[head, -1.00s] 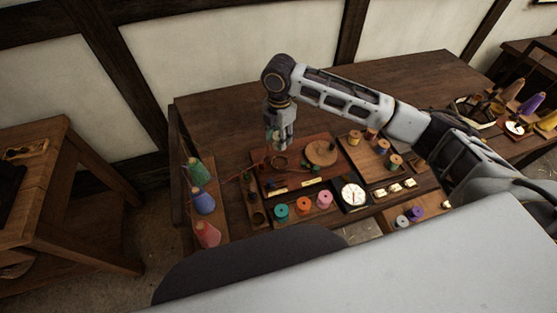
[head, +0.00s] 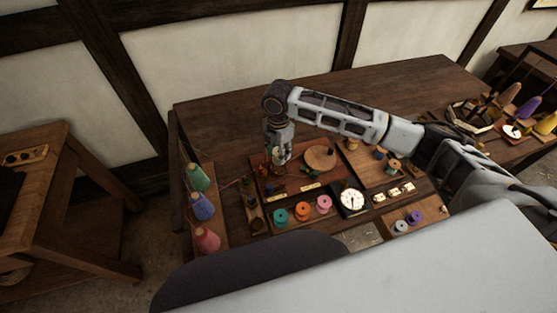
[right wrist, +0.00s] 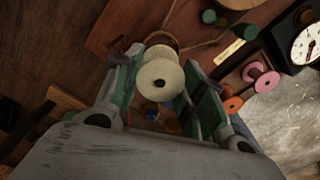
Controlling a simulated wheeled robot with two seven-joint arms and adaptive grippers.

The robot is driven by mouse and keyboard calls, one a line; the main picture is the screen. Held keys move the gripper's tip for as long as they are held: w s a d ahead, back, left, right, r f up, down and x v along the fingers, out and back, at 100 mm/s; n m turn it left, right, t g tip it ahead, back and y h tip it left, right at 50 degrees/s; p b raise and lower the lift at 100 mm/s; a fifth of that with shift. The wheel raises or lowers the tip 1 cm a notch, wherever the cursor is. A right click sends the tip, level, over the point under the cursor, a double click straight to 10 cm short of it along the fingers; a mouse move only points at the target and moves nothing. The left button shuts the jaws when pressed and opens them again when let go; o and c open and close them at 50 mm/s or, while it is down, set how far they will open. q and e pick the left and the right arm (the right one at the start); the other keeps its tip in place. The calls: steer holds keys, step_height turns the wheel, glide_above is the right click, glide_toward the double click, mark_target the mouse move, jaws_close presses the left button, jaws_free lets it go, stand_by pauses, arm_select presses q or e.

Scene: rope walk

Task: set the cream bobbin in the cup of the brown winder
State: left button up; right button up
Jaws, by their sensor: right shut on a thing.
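My right gripper (head: 279,152) points down over the left part of a reddish-brown winder board (head: 339,171). It is shut on the cream bobbin (right wrist: 160,79), which sits between the two green-padded fingers in the right wrist view. A brown ring-shaped cup rim (right wrist: 161,39) shows just behind the bobbin in that view. In the head view the gripper covers the cup. I cannot tell whether the bobbin is inside the cup or just above it. My left gripper is not in view.
A round wooden disc (head: 319,158) lies on the board's right. Teal, orange and pink (head: 324,204) spools stand in front, beside a white dial (head: 352,200). Cones of thread (head: 203,207) stand at the left. The back of the table (head: 220,115) is clear.

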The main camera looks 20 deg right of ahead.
steer(key=shift+f, duration=2.5)
steer(key=shift+f, duration=0.1)
steer(key=o, duration=0.9)
steer(key=shift+c, duration=0.2)
steer(key=shift+r+b, duration=0.3)
steer(key=shift+r, duration=5.85)
